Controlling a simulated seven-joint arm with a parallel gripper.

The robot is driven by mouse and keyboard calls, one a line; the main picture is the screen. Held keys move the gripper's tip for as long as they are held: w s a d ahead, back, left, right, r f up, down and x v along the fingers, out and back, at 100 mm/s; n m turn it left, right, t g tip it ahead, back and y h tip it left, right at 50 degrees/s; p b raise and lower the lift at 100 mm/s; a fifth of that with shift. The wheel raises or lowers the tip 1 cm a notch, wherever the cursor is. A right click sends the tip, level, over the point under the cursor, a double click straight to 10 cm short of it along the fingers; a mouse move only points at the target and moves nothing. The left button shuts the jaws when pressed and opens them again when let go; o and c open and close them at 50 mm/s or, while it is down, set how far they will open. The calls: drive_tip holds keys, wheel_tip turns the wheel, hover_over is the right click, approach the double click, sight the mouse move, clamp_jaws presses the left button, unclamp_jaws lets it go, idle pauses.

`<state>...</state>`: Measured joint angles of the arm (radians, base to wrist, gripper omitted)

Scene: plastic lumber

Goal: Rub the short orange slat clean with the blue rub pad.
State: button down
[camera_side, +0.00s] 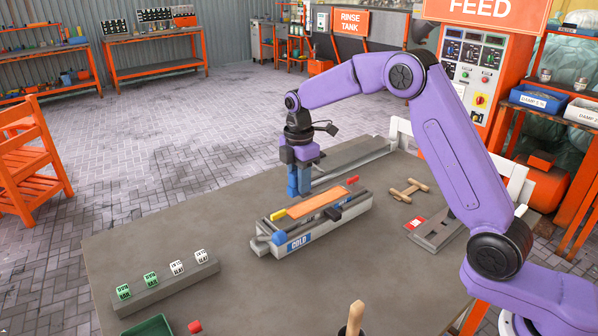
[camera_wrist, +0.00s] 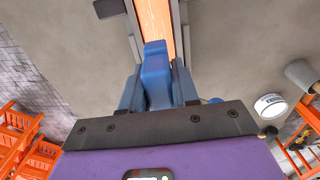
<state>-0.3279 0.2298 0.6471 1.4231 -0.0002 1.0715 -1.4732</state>
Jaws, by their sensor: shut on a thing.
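The short orange slat (camera_side: 322,203) lies flat in a long grey fixture with a blue "COLD" label (camera_side: 299,243), between yellow and red end pieces. In the wrist view the slat (camera_wrist: 154,18) runs away from my gripper between rails. My gripper (camera_side: 299,184) points down above the fixture's far side, near the slat's left half. In the wrist view its blue fingers are shut on the blue rub pad (camera_wrist: 157,75), which overlaps the slat's near end in the picture. Whether the pad touches the slat I cannot tell.
A wooden piece (camera_side: 408,190) and a grey plate (camera_side: 440,235) lie to the right.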

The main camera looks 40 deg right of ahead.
sight(326, 199)
drive_tip(key=shift+f, duration=2.3)
drive_tip(key=shift+f, duration=0.6)
drive_tip(key=shift+d, duration=0.15)
drive_tip(key=shift+s+d+f, duration=0.1)
drive_tip(key=shift+d, duration=1.25)
drive_tip(key=shift+d+f, duration=0.1)
drive_tip(key=shift+d, duration=1.25)
drive_tip(key=shift+d, duration=0.1)
drive_tip(key=shift+s+d, duration=0.1)
drive_tip(key=shift+d, duration=1.25)
drive_tip(key=shift+d, duration=0.1)
drive_tip(key=shift+d+r, duration=0.25)
drive_tip(key=shift+d, duration=0.8)
